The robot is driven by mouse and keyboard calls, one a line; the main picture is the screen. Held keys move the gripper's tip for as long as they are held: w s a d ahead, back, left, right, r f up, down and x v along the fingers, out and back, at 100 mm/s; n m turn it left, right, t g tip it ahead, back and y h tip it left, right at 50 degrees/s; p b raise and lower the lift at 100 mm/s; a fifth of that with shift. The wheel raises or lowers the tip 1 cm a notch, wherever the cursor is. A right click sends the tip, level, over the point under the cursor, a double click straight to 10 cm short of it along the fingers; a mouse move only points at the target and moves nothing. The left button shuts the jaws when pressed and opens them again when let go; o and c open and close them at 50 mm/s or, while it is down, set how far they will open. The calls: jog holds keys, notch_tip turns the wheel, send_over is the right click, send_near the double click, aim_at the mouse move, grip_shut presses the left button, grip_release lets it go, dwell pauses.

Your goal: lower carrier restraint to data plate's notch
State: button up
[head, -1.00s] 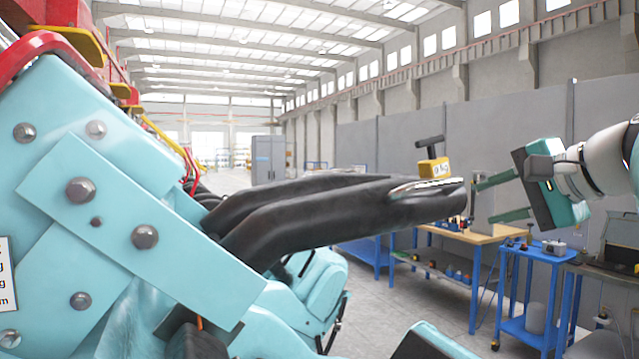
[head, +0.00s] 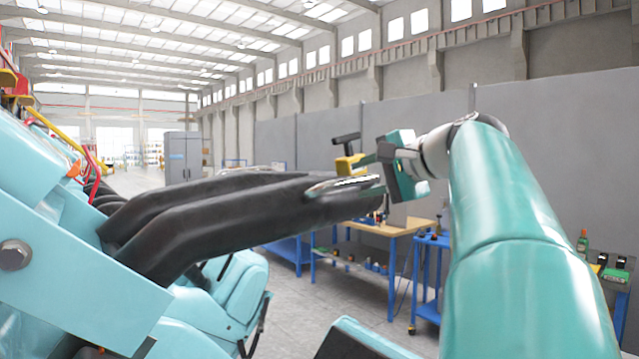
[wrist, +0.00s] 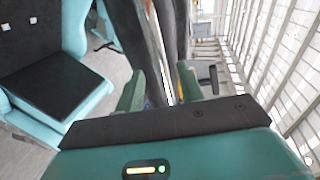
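The carrier restraint (head: 225,215), thick black padded tubes, reaches out from the light-blue carrier on the left and is raised nearly level. A metal plate (head: 343,185) lies on its far end. A yellow device (head: 349,165) with a black T-handle stands there. My gripper (head: 377,178) is at that end, with its fingers apart. In the wrist view the two green fingers (wrist: 162,88) are spread, with the dark restraint (wrist: 172,30) beyond and between them. I cannot tell whether they touch it. The data plate and its notch are not visible now.
A light-blue seat (head: 225,295) stands below the restraint. A wooden-topped bench (head: 385,228) and a blue cart (head: 430,285) stand behind. My teal arm fills the right side. Grey floor (head: 290,325) is open below the restraint.

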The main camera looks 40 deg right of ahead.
aim_at(354, 181)
jog(key=x, duration=0.4)
jog(key=shift+w+f, duration=0.1)
jog(key=shift+w, duration=0.25)
jog(key=shift+s, duration=0.1)
grip_shut()
